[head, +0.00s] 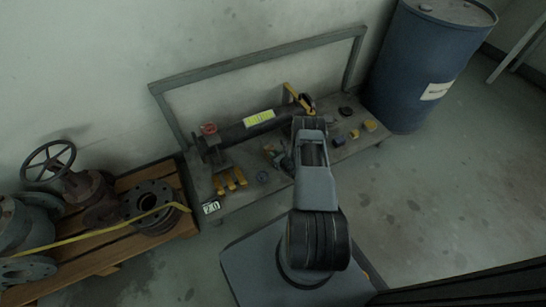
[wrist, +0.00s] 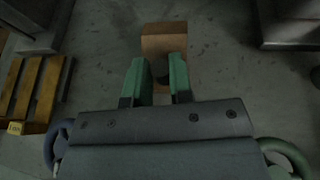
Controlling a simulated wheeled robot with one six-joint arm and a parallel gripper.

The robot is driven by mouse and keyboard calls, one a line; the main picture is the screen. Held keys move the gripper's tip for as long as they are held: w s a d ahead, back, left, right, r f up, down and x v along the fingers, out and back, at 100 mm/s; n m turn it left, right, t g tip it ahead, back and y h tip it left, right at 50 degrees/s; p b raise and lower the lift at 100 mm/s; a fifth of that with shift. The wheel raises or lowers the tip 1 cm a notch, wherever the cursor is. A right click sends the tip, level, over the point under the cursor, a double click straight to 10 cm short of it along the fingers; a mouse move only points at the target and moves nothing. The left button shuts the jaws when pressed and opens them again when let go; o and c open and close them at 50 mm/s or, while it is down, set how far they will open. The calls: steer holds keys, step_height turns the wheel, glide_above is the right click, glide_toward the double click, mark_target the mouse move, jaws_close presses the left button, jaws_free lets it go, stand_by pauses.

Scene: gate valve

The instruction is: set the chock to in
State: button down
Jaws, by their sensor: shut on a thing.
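In the wrist view, a brown block (wrist: 164,40), which looks like the chock, sits between and beyond the two green fingers of my gripper (wrist: 160,66). The fingers are shut on it, and its near part is partly hidden by them. In the head view my gripper (head: 279,156) is low over the grey bench, in front of the dark pipe (head: 255,130); my arm hides much of it. The pipe carries a yellow label (head: 259,117), a red cap (head: 209,128) at its left end and a yellow lever (head: 297,97) at its right end.
Yellow pieces (head: 229,181) and a small wheel (head: 262,177) lie on the bench (head: 205,183) left of my gripper. Small parts lie to the right. A blue drum (head: 425,65) stands at the right; a pallet (head: 125,183) with valves stands at the left.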

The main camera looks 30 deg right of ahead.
steer(key=c, duration=1)
jaws_free()
steer(key=shift+w, duration=0.25)
steer(key=shift+s+d+r+p, duration=0.1)
steer(key=shift+s+r+p, duration=0.2)
steer(key=shift+s, duration=0.2)
steer(key=p+v, duration=0.4)
steer(key=v, duration=0.8)
steer(key=shift+s+p, duration=0.35)
